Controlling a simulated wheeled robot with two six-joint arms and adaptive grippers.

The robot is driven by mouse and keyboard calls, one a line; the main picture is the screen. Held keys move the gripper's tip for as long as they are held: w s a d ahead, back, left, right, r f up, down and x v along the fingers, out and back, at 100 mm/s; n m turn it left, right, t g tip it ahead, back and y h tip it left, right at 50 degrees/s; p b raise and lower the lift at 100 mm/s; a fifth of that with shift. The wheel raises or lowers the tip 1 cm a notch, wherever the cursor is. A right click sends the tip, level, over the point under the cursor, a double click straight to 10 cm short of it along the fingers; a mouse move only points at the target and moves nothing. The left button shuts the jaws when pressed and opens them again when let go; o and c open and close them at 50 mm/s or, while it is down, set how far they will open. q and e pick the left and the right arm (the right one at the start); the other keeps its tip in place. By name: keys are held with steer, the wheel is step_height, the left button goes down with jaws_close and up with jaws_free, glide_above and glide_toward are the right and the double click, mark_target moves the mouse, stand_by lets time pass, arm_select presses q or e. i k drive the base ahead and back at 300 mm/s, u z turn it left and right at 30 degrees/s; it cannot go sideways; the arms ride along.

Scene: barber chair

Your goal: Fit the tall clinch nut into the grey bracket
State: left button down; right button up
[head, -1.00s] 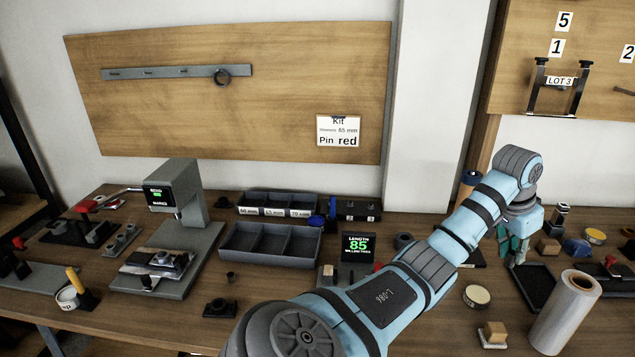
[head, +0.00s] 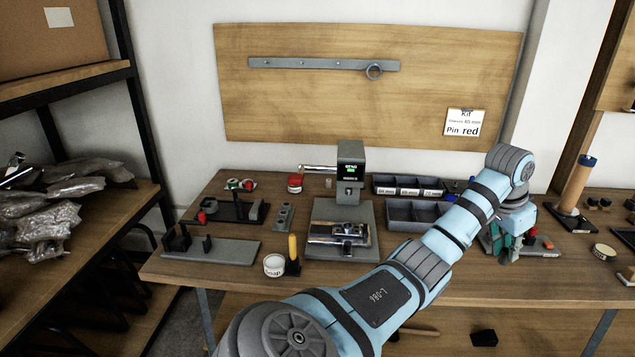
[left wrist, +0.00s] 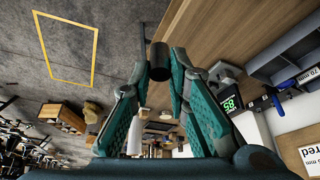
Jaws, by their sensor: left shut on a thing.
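My left gripper (head: 506,252) is over the right part of the bench in the head view. In the left wrist view its teal fingers (left wrist: 160,72) are shut on a dark, tube-like cylinder (left wrist: 159,55), which looks like the tall clinch nut. In the head view the nut cannot be made out. A small grey piece with holes (head: 283,217) lies on the bench left of the press and may be the grey bracket; I cannot tell for sure. My right gripper is not in view.
A grey press (head: 351,180) with a shiny clamped part (head: 338,234) stands mid-bench. Dark divided bins (head: 400,213) stand right of it. A soap tub (head: 274,265) and a yellow-handled tool (head: 293,249) are near the front edge. A grey fixture (head: 212,247) is at left.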

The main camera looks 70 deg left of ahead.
mark_target(347, 229)
steer(key=k, duration=0.55)
steer(key=u, duration=1.05)
steer(key=i, duration=1)
